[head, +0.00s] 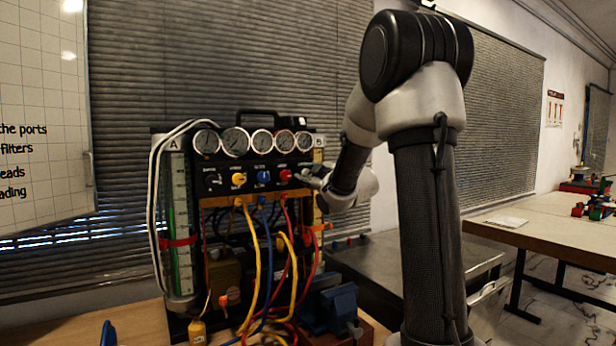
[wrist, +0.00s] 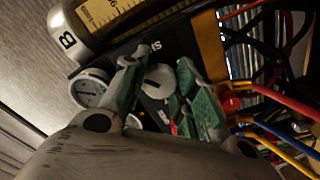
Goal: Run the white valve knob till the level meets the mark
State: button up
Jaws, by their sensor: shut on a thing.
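The white valve knob (wrist: 160,80) sits at the B end of the rig's black panel (head: 258,174), between my gripper's two green-padded fingers in the wrist view. My gripper (wrist: 162,66) is shut on this knob. In the head view my gripper (head: 306,174) reaches the panel's right end from the right and covers the knob. Tube A (head: 181,205) stands at the rig's left with a scale and a green strip. Tube B (head: 319,157) is at the right, partly behind my arm; its yellowish scale (wrist: 100,12) shows in the wrist view. I cannot make out the level or the mark.
A row of several round gauges (head: 236,141) tops the panel. Yellow (head: 238,180), blue (head: 263,177) and red (head: 286,175) knobs sit left of my gripper. Coloured hoses (head: 252,260) hang below. A blue vise (head: 330,308) stands at the rig's lower right.

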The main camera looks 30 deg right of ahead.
jog(key=shift+n, duration=0.6)
jog(key=o, duration=1)
jog(key=shift+s, duration=0.1)
jog(key=s, duration=1.1)
jog(key=shift+s+d, duration=0.2)
jog(key=shift+s, duration=0.2)
dwell(0.5)
jog(key=w, duration=1.1)
jog(key=shift+w+a, duration=0.15)
jog(key=shift+a, duration=0.05)
